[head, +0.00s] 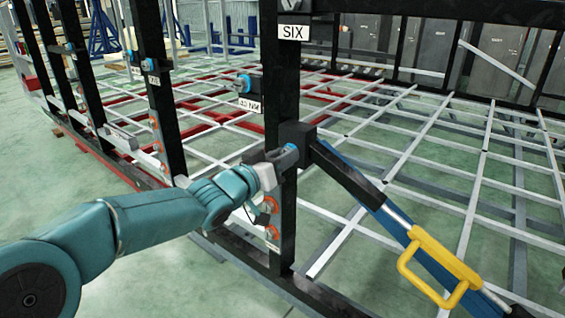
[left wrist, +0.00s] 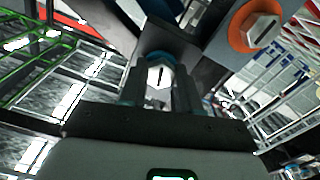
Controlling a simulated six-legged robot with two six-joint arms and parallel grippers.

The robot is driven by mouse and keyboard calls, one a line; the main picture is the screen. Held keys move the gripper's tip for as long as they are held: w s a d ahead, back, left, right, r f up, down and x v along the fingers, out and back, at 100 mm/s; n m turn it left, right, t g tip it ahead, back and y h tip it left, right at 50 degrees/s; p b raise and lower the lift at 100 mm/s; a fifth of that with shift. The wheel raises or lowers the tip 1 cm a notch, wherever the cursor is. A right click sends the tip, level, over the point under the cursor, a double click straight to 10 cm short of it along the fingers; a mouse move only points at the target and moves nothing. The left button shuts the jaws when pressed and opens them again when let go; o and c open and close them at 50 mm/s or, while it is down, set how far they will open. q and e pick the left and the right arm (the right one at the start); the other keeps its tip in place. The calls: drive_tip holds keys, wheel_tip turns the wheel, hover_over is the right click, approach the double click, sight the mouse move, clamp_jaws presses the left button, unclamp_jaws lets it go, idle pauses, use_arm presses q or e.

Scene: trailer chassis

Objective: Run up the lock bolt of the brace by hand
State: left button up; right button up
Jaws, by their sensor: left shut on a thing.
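The brace is a blue and black bar (head: 350,180) with a silver rod and a yellow handle (head: 437,268). It slopes down to the right from a black block on the dark post (head: 282,90) marked SIX. My left gripper (head: 284,156) comes in from the left and is at that block. In the left wrist view, the lock bolt (left wrist: 159,76), a pale hex head with a dark slot and a blue ring, sits between the two fingers of the left gripper (left wrist: 160,88). The gripper is shut on it. My right gripper is not in view.
Orange-ringed bolts (head: 272,204) run down the post below my gripper; one large orange-ringed bolt (left wrist: 258,28) is close by in the left wrist view. More dark posts (head: 165,100) stand at left. A pale lattice frame (head: 430,150) lies behind. Green floor is open at lower left.

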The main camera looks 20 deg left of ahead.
use_arm(q)
drive_tip(key=shift+f+m+b, duration=0.2)
drive_tip(key=shift+m+b, duration=5.15)
drive_tip(key=shift+m, duration=11.05)
drive_tip(key=o, duration=1.1)
drive_tip(key=shift+s+r, duration=0.1)
drive_tip(key=shift+r, duration=0.05)
drive_tip(key=shift+c, duration=0.2)
